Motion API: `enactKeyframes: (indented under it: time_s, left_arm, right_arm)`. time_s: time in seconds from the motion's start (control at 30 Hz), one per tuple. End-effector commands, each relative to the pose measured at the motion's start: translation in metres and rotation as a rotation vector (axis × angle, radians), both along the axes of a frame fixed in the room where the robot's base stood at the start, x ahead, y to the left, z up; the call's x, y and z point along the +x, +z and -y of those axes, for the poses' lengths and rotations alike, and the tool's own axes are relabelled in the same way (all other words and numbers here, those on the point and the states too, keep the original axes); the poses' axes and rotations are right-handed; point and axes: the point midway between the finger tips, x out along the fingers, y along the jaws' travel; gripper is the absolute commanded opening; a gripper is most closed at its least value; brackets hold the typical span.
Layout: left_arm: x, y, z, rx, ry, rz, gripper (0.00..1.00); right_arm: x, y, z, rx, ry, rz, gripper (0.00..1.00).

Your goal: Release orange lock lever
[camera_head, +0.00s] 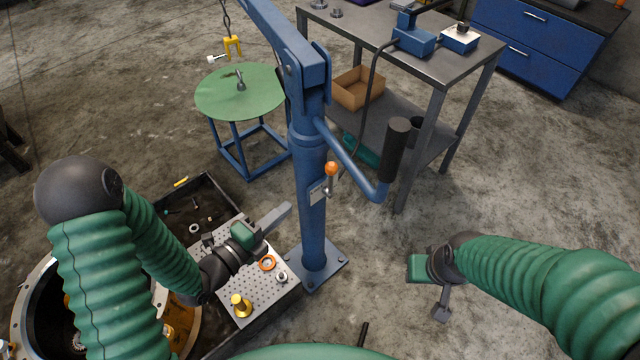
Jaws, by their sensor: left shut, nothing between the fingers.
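The orange lock lever (331,170) is a small orange knob on a short metal stem. It sits on a bracket plate on the blue crane column (311,205). My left gripper (284,212) is shut and empty, its fingers pointing right toward the column, below and left of the lever and apart from it. My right gripper (441,309) hangs over the bare floor at the lower right, well away from the lever. Its fingers point down, and I cannot tell whether they are open.
The crane's dark-gripped handle (396,150) juts right of the column. A round green table (240,92) stands behind, under the yellow hook (232,45). A perforated tray (225,285) with loose parts lies below my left arm. A grey workbench (440,62) stands behind right.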

Motion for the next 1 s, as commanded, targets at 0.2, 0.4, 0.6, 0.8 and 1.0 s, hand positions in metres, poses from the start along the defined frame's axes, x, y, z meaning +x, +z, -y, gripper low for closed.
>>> enactKeyframes:
  time_s: [0.2,0.4,0.6,0.8,1.0]
  left_arm:
    - [0.001,0.001,0.0,0.001,0.0,-0.003,0.0]
    - [0.018,-0.002,0.013,0.0,-0.001,-0.002,0.0]
    - [0.053,-0.007,0.038,0.0,-0.001,-0.002,0.0]
    - [0.087,-0.011,0.063,0.0,0.001,-0.003,0.0]
    - [0.109,-0.014,0.079,0.0,0.002,-0.005,0.0]
  right_arm:
    - [0.0,0.001,0.0,0.0,0.0,0.0,0.35]
    - [0.0,0.0,0.0,0.0,0.0,0.0,0.35]
    - [0.0,-0.004,0.0,0.0,0.0,0.0,0.35]
    - [0.0,-0.008,0.0,0.0,0.0,0.0,0.35]
    - [0.0,-0.012,0.0,0.0,0.0,0.0,0.35]
